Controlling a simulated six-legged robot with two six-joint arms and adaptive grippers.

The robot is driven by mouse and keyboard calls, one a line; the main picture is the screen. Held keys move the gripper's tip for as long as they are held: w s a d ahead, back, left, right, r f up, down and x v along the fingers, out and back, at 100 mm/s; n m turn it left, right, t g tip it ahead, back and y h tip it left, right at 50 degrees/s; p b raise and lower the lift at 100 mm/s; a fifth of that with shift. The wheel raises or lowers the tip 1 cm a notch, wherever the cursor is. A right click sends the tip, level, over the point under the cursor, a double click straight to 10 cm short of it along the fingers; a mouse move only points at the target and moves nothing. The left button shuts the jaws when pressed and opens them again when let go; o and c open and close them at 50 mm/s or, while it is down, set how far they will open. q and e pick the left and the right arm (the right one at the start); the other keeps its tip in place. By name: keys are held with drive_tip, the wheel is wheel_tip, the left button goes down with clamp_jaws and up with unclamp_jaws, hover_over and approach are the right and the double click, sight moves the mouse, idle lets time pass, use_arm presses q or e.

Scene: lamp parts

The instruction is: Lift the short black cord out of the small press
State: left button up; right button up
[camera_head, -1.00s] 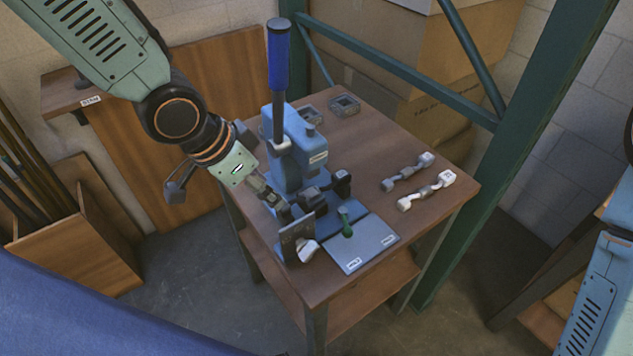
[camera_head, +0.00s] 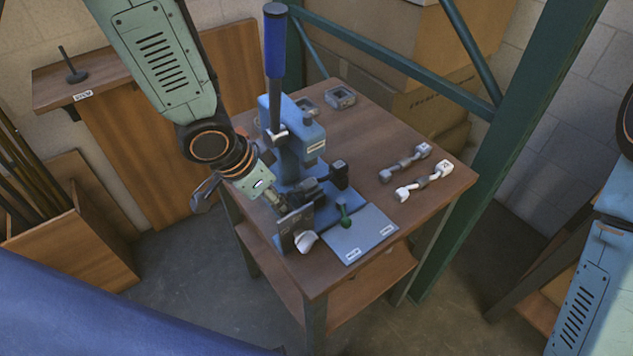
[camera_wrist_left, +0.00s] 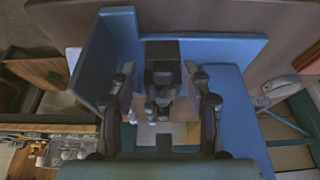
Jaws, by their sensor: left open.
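The small press (camera_head: 292,135) is blue with a blue-handled lever and stands on the table. Dark parts (camera_head: 312,190) sit low at its front, beside an upright grey plate (camera_head: 296,228) and a white piece (camera_head: 306,240). I cannot tell the short black cord apart from these dark parts. My left gripper (camera_head: 277,200) is low at the press's left front, close to the plate. In the left wrist view its fingers (camera_wrist_left: 163,105) are apart, with a dark block (camera_wrist_left: 162,65) and small grey parts seen between them. My right gripper is out of view.
Two short pieces with pale ends, one grey (camera_head: 405,163) and one white (camera_head: 424,181), lie at the table's right. A green rack post (camera_head: 490,180) stands behind the table's right side.

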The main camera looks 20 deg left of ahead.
use_arm(q)
drive_tip(key=shift+d, duration=0.15)
drive_tip(key=shift+w+a+f, duration=0.1)
drive_tip(key=shift+w+a, duration=0.1)
drive_tip(key=shift+a, duration=0.05)
drive_tip(key=shift+c, duration=0.4)
drive_tip(key=shift+a, duration=0.2)
drive_tip(key=c, duration=0.3)
drive_tip(key=shift+s+d, duration=0.15)
drive_tip(key=shift+d, duration=0.15)
drive_tip(key=c, duration=0.4)
drive_tip(key=shift+c, duration=1.1)
drive_tip(key=shift+a, duration=0.2)
clamp_jaws()
drive_tip(key=shift+d+r, duration=0.1)
drive_tip(key=shift+r, duration=0.1)
